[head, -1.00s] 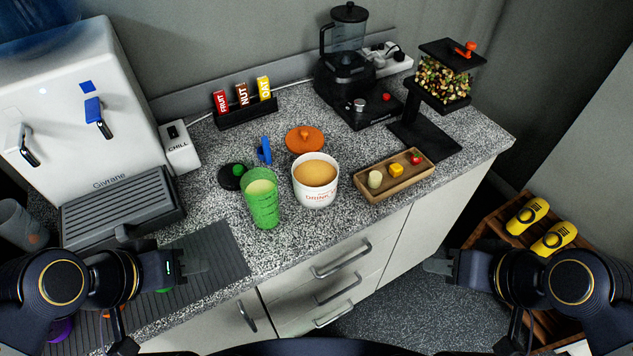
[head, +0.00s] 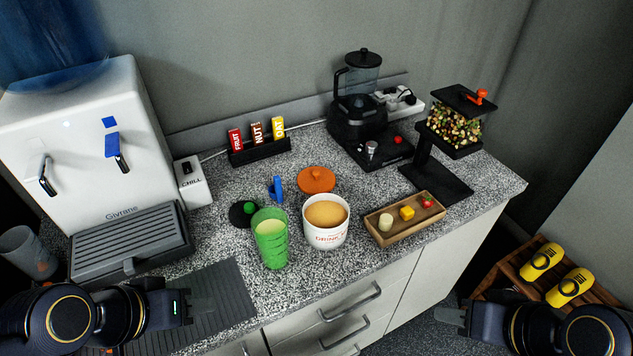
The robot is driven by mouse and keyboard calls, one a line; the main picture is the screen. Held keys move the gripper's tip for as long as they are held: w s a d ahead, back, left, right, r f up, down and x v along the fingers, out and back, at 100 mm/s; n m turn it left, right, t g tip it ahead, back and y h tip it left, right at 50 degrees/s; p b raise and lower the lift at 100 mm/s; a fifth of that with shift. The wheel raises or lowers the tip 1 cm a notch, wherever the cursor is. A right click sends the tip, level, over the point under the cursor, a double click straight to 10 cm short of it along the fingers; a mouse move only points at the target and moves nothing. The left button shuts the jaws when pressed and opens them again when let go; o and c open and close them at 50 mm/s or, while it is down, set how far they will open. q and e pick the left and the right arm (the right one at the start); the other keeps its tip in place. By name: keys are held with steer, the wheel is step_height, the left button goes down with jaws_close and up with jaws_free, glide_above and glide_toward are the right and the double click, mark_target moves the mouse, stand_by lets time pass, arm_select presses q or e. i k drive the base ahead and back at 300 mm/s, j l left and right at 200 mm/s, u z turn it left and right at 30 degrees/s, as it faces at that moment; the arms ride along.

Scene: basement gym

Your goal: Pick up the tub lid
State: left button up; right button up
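The orange tub lid (head: 316,180), round with a small knob on top, lies on the speckled counter (head: 350,270) just behind the white tub (head: 327,236). The tub is uncovered and full of tan powder, with red lettering on its front. My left gripper (head: 203,309) is low over the grey ribbed mat, well left of and nearer than the lid. My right gripper (head: 449,315) is in front of the counter's drawers, far from the lid. Neither touches any of these things. The dark fingers are too unclear to tell open from shut.
A green cup (head: 271,240) stands left of the tub, with a black lid (head: 243,213) and blue object (head: 276,189) behind. A wooden tray (head: 405,220) sits right. A blender (head: 358,115), snack dispenser (head: 455,130) and water dispenser (head: 85,150) border the counter.

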mark_target(313, 180)
steer(key=k+l, duration=0.1)
steer(key=l, duration=0.25)
steer(key=k+l+u, duration=0.1)
steer(key=l, duration=0.3)
steer(key=k+l, duration=0.2)
steer(key=l, duration=0.15)
steer(key=i+l+u, duration=0.1)
steer(key=l, duration=0.25)
steer(key=i+l+u, duration=0.15)
steer(key=l, duration=0.25)
steer(key=i+l+u, duration=0.1)
steer(key=i+l, duration=0.2)
steer(key=i+l+u, duration=0.1)
steer(key=i+l, duration=0.3)
steer(key=i, duration=0.15)
